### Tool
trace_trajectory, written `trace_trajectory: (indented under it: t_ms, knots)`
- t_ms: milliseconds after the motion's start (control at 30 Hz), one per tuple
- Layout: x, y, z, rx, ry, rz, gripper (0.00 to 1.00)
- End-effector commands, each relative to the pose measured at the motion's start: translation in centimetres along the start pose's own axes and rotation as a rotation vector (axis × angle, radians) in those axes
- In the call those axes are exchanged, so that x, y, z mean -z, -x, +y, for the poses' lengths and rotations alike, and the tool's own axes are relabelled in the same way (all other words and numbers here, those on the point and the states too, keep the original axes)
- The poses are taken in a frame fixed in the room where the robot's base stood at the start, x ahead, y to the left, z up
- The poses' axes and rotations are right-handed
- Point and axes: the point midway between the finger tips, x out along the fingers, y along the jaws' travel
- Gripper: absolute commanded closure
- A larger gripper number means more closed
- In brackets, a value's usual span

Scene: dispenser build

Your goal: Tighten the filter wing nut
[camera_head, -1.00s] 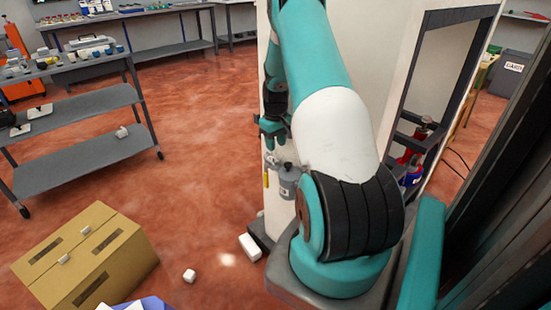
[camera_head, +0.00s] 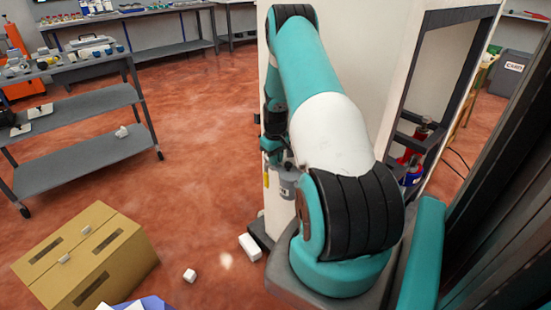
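A small grey canister with a pale label (camera_head: 287,184), which looks like the filter, is mounted low on the side of the white dispenser cabinet (camera_head: 385,75). A yellow piece (camera_head: 266,180) hangs just left of it. I cannot make out the wing nut; it is too small or hidden by my gripper and arm. My gripper (camera_head: 276,158) points down right above the canister, close to its top. Whether it touches anything there cannot be told. Its fingers are dark, small and partly hidden, so their opening does not show.
A grey shelf cart (camera_head: 80,108) stands at left. A cardboard box (camera_head: 85,255) and small white blocks (camera_head: 250,247) lie on the floor near the cabinet's foot. Red and blue parts (camera_head: 411,172) sit inside the cabinet opening. The red floor between cart and cabinet is clear.

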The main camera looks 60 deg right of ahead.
Motion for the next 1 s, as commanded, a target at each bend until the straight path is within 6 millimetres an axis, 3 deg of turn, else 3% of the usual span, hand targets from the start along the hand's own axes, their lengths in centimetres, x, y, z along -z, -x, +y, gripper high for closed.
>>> trace_trajectory:
  t_ms: [300,567,600,667,1000]
  knots:
    - [0.00,0.04,0.09,-0.001,-0.131,0.000,1.00]
    - [0.00,0.06,0.10,-0.002,-0.137,0.000,1.00]
    - [0.00,0.06,0.10,-0.002,-0.137,0.000,0.80]
    - [0.00,0.06,0.10,-0.001,-0.137,0.000,0.66]
    - [0.03,0.33,0.08,-0.001,-0.135,0.001,0.64]
